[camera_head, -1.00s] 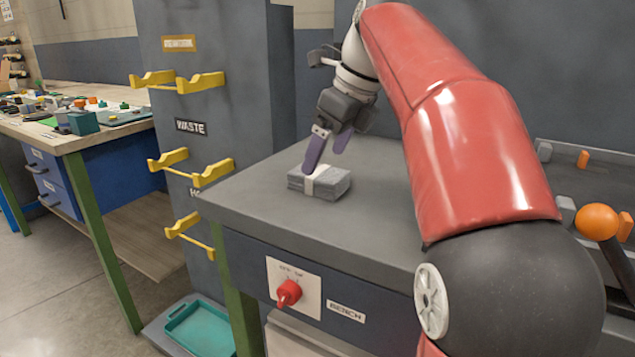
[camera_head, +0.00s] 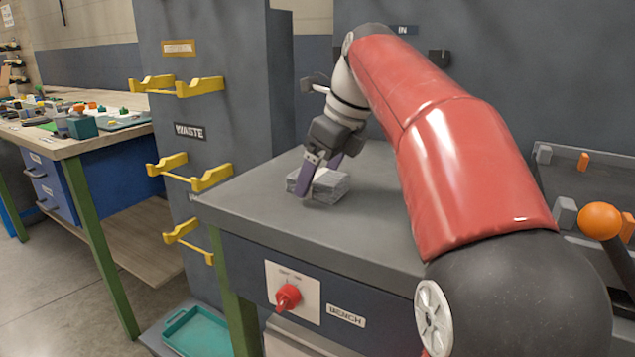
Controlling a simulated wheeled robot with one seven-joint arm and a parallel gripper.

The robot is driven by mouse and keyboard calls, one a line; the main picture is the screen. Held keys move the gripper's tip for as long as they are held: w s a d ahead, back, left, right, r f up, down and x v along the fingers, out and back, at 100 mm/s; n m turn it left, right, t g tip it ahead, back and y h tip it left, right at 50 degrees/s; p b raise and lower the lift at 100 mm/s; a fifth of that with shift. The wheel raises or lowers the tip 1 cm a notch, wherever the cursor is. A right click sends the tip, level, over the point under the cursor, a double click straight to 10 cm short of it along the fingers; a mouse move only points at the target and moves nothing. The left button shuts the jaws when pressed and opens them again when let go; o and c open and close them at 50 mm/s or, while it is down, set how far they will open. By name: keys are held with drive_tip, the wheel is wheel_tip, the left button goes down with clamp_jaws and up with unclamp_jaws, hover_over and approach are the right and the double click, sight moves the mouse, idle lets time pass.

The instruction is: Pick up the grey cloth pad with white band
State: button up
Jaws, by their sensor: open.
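The grey cloth pad with white band (camera_head: 328,187) lies flat on the grey bench top (camera_head: 250,208). It looks like a low folded block; my finger hides most of its white band. My gripper (camera_head: 318,182) points down at the pad with its purple fingers open. One finger is in front of the pad's near side, its tip close to the bench top. The other finger is at the pad's far side, its lower part hidden behind the pad. I cannot tell whether either finger touches the pad.
A dark post with yellow hooks (camera_head: 190,178) stands left of the bench. A red knob (camera_head: 288,296) sticks out of the bench front. A teal tray (camera_head: 198,332) lies low beside the bench. An orange ball (camera_head: 598,221) is at the right. The bench top around the pad is clear.

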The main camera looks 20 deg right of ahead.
sight(321, 175)
drive_tip(key=c, duration=1.1)
drive_tip(key=shift+r, duration=0.1)
wheel_tip(321, 175, up, 6)
drive_tip(key=shift+w+r+p, duration=0.1)
drive_tip(key=shift+p, duration=1.05)
drive_tip(key=shift+r, duration=2.05)
drive_tip(key=o, duration=0.4)
drive_tip(key=shift+c, duration=1.4)
